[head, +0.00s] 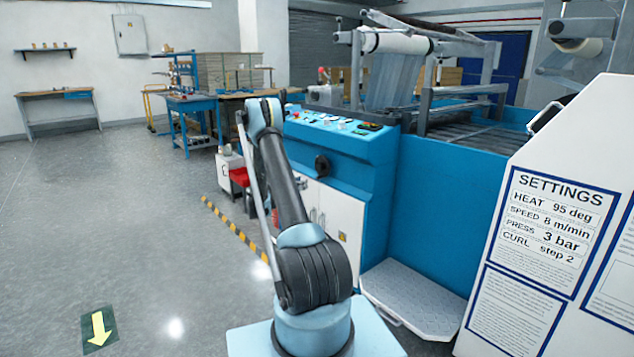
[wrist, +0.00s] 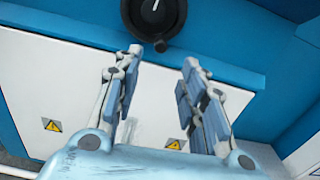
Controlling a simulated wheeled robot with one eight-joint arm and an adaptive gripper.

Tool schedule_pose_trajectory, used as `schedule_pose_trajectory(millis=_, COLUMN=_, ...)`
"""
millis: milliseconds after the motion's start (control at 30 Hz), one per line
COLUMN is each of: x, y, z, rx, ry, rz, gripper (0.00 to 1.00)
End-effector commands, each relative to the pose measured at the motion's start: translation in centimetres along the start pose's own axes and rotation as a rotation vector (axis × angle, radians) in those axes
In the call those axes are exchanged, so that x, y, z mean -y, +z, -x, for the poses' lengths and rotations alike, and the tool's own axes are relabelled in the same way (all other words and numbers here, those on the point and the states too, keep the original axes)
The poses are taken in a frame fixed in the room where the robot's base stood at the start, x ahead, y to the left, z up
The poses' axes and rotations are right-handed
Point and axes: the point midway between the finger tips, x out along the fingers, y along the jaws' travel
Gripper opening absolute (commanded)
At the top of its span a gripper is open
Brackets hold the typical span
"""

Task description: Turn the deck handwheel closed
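The deck handwheel (wrist: 150,18) is a dark round wheel on the blue machine front, cut off by the top edge of the wrist view. It has a short white mark on its face and a small knob at its lower rim. In the head view it appears as a black wheel (head: 322,166) below the control panel. My gripper (wrist: 162,62) is open and empty, with its two fingers apart below the wheel in the picture. I see no contact with the wheel. In the head view my gripper is hidden behind my arm.
White cabinet doors (wrist: 60,85) with yellow warning labels lie below the wheel. A sloped control panel (head: 335,122) is above it. A grey step plate (head: 412,298) and a white settings board (head: 545,235) stand at right. The floor at left is open.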

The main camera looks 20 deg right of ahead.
Motion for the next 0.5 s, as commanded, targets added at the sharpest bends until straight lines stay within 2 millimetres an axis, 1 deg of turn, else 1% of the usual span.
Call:
schedule_pose_trajectory(millis=33, x=0.1, y=0.0, z=-1.0, rx=0.0, ry=-0.002, rz=0.0, gripper=0.38)
schedule_pose_trajectory(millis=100, x=0.1, y=0.0, z=-2.2, rx=0.0, ry=-0.003, rz=0.0, gripper=0.38)
schedule_pose_trajectory(millis=500, x=0.1, y=0.0, z=-9.0, rx=-0.001, ry=-0.002, rz=-0.001, gripper=0.38)
